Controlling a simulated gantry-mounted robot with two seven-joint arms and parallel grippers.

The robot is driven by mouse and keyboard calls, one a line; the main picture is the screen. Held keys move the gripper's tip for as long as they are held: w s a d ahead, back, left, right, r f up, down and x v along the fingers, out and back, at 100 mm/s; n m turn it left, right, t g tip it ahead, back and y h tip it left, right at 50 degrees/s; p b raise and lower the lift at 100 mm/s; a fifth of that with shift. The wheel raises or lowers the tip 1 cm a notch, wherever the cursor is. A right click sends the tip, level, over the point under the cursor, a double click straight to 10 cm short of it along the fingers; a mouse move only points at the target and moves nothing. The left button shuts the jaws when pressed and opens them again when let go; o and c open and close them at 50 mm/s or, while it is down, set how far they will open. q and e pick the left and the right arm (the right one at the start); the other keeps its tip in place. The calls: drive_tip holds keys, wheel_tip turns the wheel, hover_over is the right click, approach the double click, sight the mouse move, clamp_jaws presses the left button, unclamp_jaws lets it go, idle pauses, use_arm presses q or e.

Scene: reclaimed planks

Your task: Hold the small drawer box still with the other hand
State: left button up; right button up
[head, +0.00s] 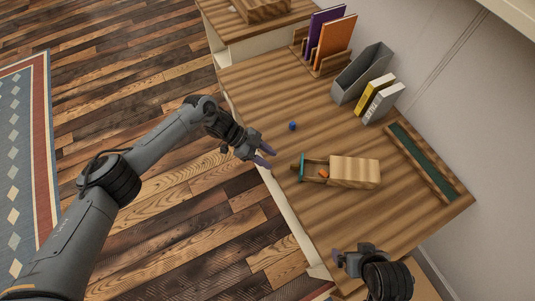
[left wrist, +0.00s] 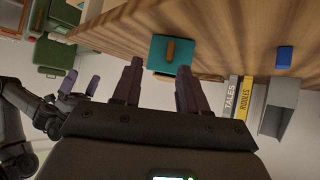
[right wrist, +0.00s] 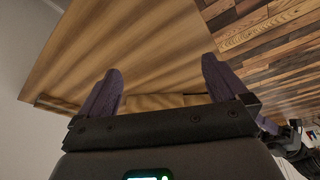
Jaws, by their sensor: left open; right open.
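The small wooden drawer box (head: 356,172) lies on the desk. Its drawer is pulled out to the left, with a teal front (head: 302,167) and a small orange item (head: 323,173) inside. My left gripper (head: 266,156) is open and empty, left of the teal front and apart from it. In the left wrist view the teal front (left wrist: 162,57) with its wooden handle (left wrist: 171,50) shows beyond the fingers. My right gripper (head: 337,257) is open near the desk's front edge, below the box in the head view. Its fingers (right wrist: 160,85) show empty in the right wrist view.
A small blue cube (head: 292,126) lies beyond my left gripper. Yellow (head: 375,95) and grey (head: 384,103) books, a grey holder (head: 362,74) and a rack with purple and orange books (head: 336,42) stand along the wall. A green-lined tray (head: 422,161) lies right of the box.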

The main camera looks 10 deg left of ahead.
drive_tip(key=m+g, duration=0.2)
drive_tip(key=m, duration=1.3)
approach(333, 171)
drive_tip(key=d+f, duration=0.1)
drive_tip(key=f, duration=0.1)
drive_tip(key=s+d+f, duration=0.1)
drive_tip(key=d+f, duration=0.2)
drive_tip(key=shift+s+f, duration=0.3)
drive_tip(key=shift+s, duration=0.05)
drive_tip(key=w+a+m, duration=0.1)
drive_tip(key=w+a+r+m+g, duration=0.1)
drive_tip(key=w, duration=0.1)
drive_tip(key=w+a+r+m, duration=0.1)
drive_tip(key=m, duration=0.1)
drive_tip(key=shift+w+r, duration=0.25)
drive_tip(key=shift+w+a+f+g, duration=0.15)
drive_tip(key=shift+a+f+g, duration=0.05)
drive_tip(key=shift+f+g, duration=0.1)
use_arm(q)
drive_tip(key=shift+w+d+r, duration=0.1)
drive_tip(key=shift+w+r, duration=0.65)
drive_tip(key=shift+w, duration=0.15)
use_arm(e)
wheel_tip(333, 171, down, 10)
drive_tip(key=shift+r, duration=0.1)
drive_tip(key=shift+c, duration=0.2)
drive_tip(key=c, duration=0.9)
